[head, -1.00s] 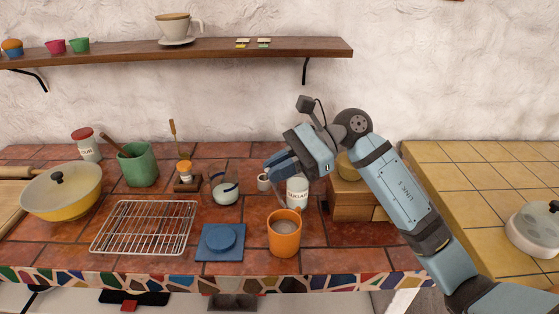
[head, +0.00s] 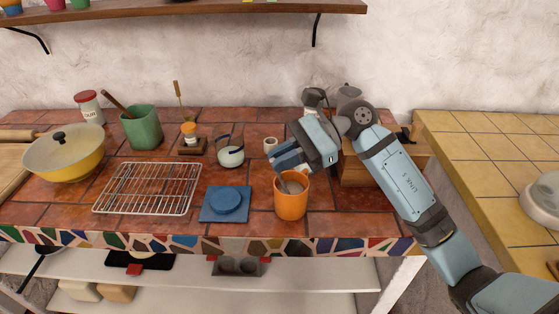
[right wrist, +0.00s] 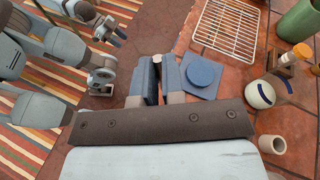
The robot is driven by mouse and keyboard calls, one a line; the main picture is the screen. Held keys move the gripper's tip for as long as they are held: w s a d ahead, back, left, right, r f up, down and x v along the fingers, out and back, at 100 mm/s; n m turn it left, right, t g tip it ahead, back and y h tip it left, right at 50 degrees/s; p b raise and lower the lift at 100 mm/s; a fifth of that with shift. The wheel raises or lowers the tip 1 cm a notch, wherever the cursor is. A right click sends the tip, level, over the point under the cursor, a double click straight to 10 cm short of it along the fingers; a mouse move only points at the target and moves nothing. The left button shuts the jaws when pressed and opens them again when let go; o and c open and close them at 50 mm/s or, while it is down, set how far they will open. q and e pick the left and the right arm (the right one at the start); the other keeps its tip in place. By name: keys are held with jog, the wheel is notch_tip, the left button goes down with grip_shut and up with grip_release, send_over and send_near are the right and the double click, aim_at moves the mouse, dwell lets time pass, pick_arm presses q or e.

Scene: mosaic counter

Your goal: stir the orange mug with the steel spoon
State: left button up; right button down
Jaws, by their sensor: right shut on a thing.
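The orange mug (head: 291,204) stands upright near the counter's front edge in the head view. My right gripper (head: 281,164) is just above its rim, a little to the left, with its fingers shut on the steel spoon (head: 288,184). The spoon's lower part reaches inside the mug's opening; its tip is hidden. In the right wrist view my right gripper (right wrist: 160,82) points away from the camera with a small pale end between the fingers, and the mug cannot be made out there. My left gripper is not in the head view; parts of my body at the left of the wrist view are unclear.
A blue square trivet (head: 224,204) lies left of the mug, with a wire rack (head: 148,188) farther left. A wooden box (head: 353,174) is to the right. The mosaic front edge (head: 200,243) is close.

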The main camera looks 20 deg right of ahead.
jog(key=f+b, duration=0.1)
jog(key=w+d+f+b, duration=0.1)
jog(key=f+b, duration=0.3)
jog(key=shift+w+d+f, duration=0.1)
jog(key=shift+w+d, duration=0.15)
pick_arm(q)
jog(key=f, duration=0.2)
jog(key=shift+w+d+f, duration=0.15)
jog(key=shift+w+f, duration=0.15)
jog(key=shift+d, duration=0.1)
